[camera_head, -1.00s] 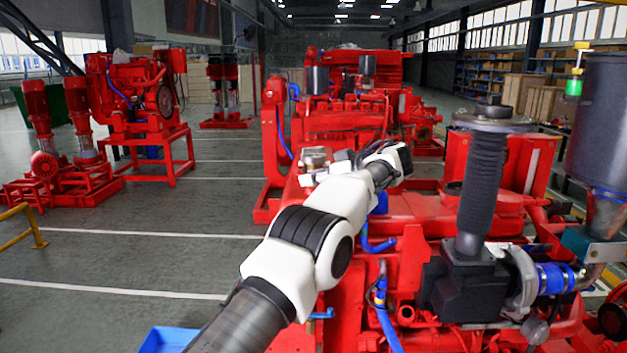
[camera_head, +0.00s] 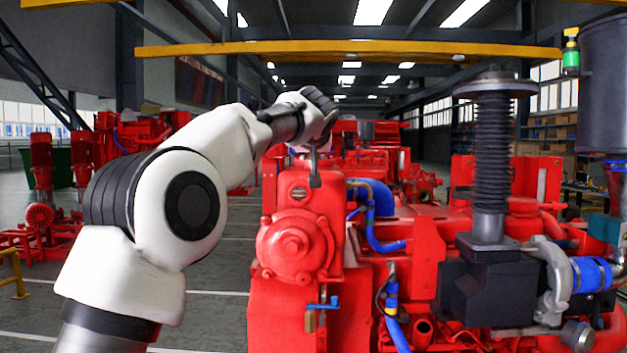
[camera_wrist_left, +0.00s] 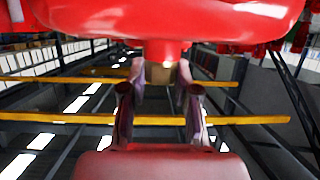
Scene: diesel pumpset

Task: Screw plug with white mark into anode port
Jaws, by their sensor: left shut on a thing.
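My left gripper (camera_head: 315,168) points down over the top of the red engine housing (camera_head: 297,235) in the head view, small and partly covered by my wrist. In the wrist view my left gripper (camera_wrist_left: 159,88) has its two fingers reaching toward red metal. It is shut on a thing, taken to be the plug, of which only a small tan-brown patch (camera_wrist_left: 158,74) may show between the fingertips. I cannot make out the white mark. I cannot pick out the anode port or tell whether the plug touches it. My right gripper is not in view.
Right of the housing stand a black bellows column (camera_head: 491,150), blue hoses (camera_head: 375,225) and a grey cylinder (camera_head: 605,90). Other red pumpsets (camera_head: 40,185) stand at the far left, with open floor between.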

